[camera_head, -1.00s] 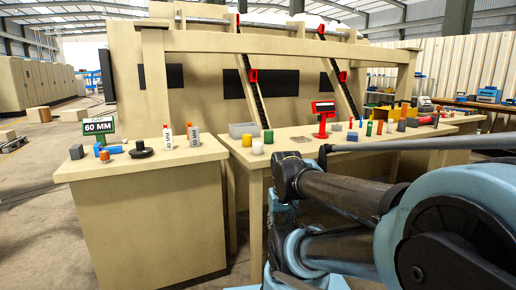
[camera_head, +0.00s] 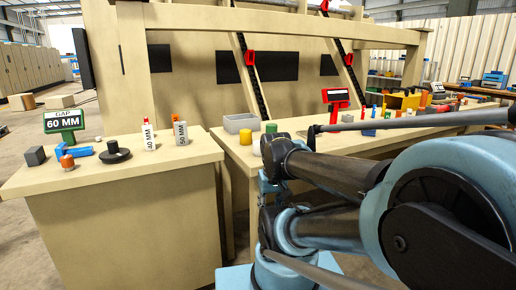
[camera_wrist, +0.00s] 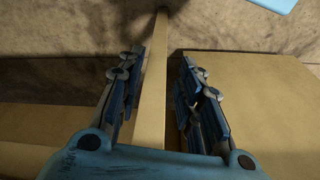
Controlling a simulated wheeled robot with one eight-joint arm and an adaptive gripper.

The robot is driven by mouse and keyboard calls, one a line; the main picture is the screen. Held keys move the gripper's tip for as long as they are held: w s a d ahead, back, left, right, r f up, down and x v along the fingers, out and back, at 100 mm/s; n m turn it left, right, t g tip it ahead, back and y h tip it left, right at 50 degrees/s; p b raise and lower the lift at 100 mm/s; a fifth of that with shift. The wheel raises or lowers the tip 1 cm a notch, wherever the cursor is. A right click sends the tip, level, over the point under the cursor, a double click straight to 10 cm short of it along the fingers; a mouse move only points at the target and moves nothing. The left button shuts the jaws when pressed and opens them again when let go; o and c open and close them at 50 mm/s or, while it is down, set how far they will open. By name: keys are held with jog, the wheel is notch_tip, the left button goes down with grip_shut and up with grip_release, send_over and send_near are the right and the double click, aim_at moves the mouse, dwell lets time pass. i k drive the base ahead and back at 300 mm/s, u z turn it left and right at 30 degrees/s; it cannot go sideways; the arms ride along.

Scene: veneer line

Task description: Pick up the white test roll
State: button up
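Two white labelled cylinders stand upright on the left table: the 40 MM cylinder (camera_head: 149,137) has a red top and the 50 MM cylinder (camera_head: 181,134). A plain whitish cylinder (camera_head: 257,148) shows on the middle table beside a yellow cylinder (camera_head: 245,137), partly hidden by my arm. I cannot tell for certain which one is the test roll. My gripper (camera_wrist: 162,62) shows in the wrist view with its fingers apart and nothing held. It points down past a wooden beam towards the floor, away from these cylinders.
The left table (camera_head: 115,190) also holds a green GAP 60 MM sign (camera_head: 64,122), a black knob (camera_head: 115,153) and small blocks. The middle table has a grey bin (camera_head: 240,123), a red display (camera_head: 336,97) and several small parts. My arm covers its front.

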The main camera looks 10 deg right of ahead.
aim_at(256, 144)
jog(key=u, duration=1.45)
jog(key=k, duration=1.05)
jog(key=z, duration=1.5)
